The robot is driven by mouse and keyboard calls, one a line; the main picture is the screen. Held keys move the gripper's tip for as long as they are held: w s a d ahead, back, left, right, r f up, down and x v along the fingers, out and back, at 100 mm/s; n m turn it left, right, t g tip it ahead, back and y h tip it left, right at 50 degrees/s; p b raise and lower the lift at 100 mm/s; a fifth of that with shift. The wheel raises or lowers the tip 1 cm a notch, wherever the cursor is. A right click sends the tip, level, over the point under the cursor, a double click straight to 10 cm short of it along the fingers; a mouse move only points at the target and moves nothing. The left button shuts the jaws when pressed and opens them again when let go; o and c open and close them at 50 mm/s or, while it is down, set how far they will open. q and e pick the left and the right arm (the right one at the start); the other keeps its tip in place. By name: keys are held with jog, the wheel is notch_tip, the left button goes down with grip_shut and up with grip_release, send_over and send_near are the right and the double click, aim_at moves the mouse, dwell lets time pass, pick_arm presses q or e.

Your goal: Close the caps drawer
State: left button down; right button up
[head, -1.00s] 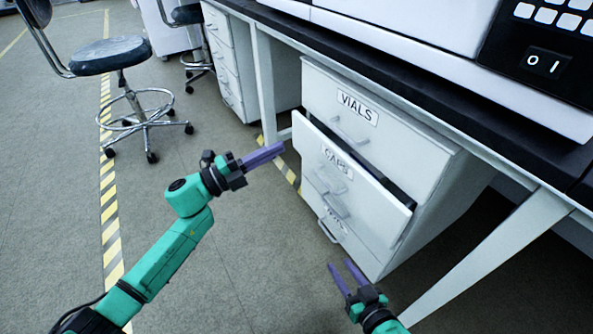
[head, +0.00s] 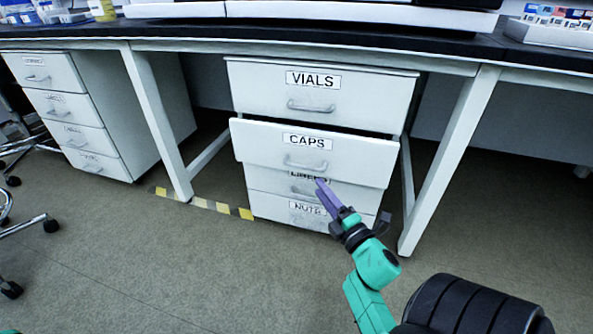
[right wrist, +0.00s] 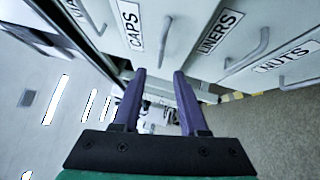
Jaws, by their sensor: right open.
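The white caps drawer (head: 312,154) stands pulled out of the cabinet under the bench, below the shut vials drawer (head: 318,94). Its grey bar handle (head: 305,165) is on its front, under the CAPS label. My right gripper (head: 324,190) is in front of the lower drawers, below the caps handle, with its purple fingers pointing up and to the left. In the right wrist view the fingers (right wrist: 158,85) are apart with nothing between them, and the caps drawer front (right wrist: 147,20) shows above them. My left gripper is not in view.
The liners drawer (head: 262,180) and nuts drawer (head: 270,208) below look shut. White table legs (head: 157,120) flank the cabinet, with another drawer cabinet (head: 70,115) at left. Chair legs (head: 30,225) stand at the left edge. The floor in front is mostly clear.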

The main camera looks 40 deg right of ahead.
aim_at(304, 167)
jog(key=x, duration=1)
jog(key=shift+w, duration=0.1)
grip_shut()
dwell(0.8)
